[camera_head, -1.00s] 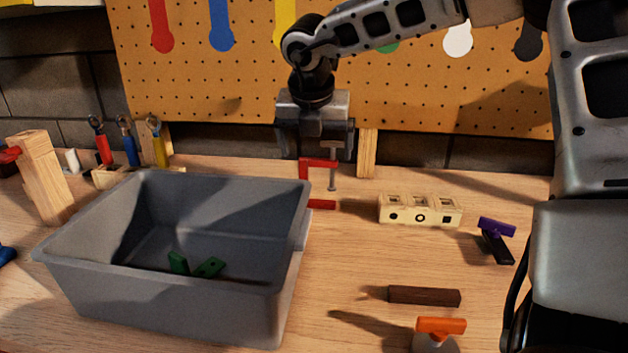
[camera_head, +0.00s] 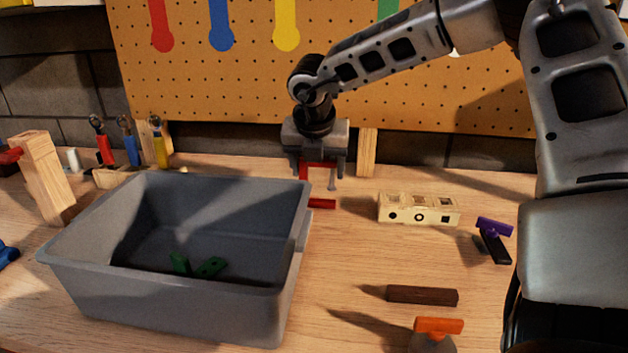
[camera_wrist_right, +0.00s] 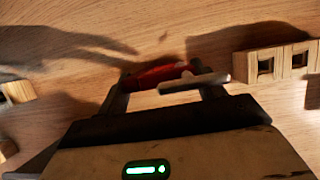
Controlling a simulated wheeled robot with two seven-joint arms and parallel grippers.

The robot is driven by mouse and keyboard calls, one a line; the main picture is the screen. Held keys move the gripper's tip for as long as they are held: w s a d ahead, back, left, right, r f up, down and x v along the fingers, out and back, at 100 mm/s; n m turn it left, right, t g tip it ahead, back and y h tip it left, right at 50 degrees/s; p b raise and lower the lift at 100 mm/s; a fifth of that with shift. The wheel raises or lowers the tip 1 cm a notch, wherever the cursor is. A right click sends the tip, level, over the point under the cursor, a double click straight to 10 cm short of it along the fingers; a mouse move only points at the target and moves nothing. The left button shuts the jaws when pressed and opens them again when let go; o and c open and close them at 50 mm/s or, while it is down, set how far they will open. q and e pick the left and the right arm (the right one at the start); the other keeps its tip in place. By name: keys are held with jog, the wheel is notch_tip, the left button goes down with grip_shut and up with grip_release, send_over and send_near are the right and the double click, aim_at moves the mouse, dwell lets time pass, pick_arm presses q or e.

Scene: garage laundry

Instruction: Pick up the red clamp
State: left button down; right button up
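The red clamp (camera_head: 321,203) stands on the workbench behind the right rear corner of the grey bin, with its grey screw bar to the right of the red frame. My right gripper (camera_head: 320,169) is lowered over the clamp's upper part and points down. In the right wrist view, the red clamp (camera_wrist_right: 155,76) and its grey bar lie between the two spread fingers of my right gripper (camera_wrist_right: 166,93). The fingers look apart, one on each side; contact is not clear. My left gripper is out of view.
The grey bin (camera_head: 210,310) holds green pieces. A pale block with holes (camera_head: 418,209), a purple-and-black clamp (camera_head: 494,240), a brown bar (camera_head: 422,295) and an orange-handled tool (camera_head: 438,326) lie to the right. The pegboard (camera_head: 420,90) rises close behind.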

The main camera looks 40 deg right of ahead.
jog(key=shift+r, duration=0.15)
jog(key=shift+w+r, duration=0.1)
jog(key=shift+r, duration=0.5)
notch_tip(320, 180, up, 17)
jog(key=shift+f, duration=0.2)
dwell(0.3)
